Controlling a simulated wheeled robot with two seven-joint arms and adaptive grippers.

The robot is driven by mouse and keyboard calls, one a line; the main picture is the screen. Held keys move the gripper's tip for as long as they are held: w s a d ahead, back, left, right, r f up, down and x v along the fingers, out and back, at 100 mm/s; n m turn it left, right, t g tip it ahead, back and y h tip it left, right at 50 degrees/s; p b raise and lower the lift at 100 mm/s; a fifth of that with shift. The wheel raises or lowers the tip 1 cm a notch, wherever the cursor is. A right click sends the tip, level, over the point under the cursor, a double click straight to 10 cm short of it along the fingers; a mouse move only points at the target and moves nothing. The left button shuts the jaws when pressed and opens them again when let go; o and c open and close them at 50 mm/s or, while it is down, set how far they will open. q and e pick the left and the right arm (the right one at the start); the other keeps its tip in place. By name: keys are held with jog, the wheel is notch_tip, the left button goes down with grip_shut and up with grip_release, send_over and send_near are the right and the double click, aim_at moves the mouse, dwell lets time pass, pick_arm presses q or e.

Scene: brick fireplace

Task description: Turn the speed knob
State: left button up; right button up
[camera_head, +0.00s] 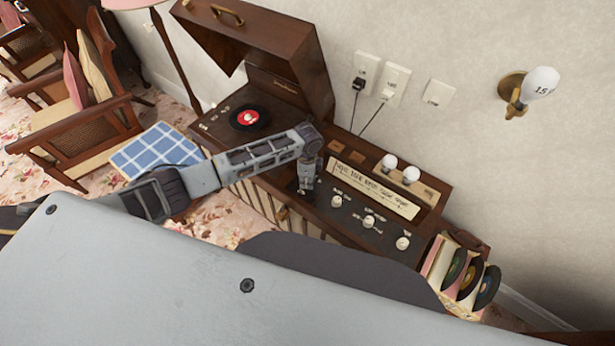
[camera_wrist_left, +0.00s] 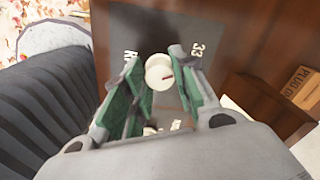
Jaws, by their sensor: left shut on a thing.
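My right gripper is in neither view.
Several other cream knobs (camera_head: 369,221) stand on the panel to the right. A turntable with a red-centred record (camera_head: 249,117) lies left under the raised lid (camera_head: 262,40). Two white bulbs (camera_head: 411,175) stand behind the panel. Records (camera_head: 470,274) fill a rack at the right.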

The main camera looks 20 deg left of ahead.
pick_arm(q)
jog(key=shift+r+m+p, duration=0.1)
jog(key=shift+m+p, duration=0.3)
jog(key=shift+m, duration=0.3)
jog(key=shift+m+p, duration=0.65)
jog(key=shift+m, duration=1.05)
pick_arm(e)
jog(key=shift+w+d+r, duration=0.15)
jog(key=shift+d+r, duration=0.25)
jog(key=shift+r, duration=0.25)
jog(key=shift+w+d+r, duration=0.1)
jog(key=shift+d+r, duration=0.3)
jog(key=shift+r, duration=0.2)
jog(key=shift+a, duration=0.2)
pick_arm(q)
jog(key=o, duration=1)
jog(key=shift+o, duration=0.2)
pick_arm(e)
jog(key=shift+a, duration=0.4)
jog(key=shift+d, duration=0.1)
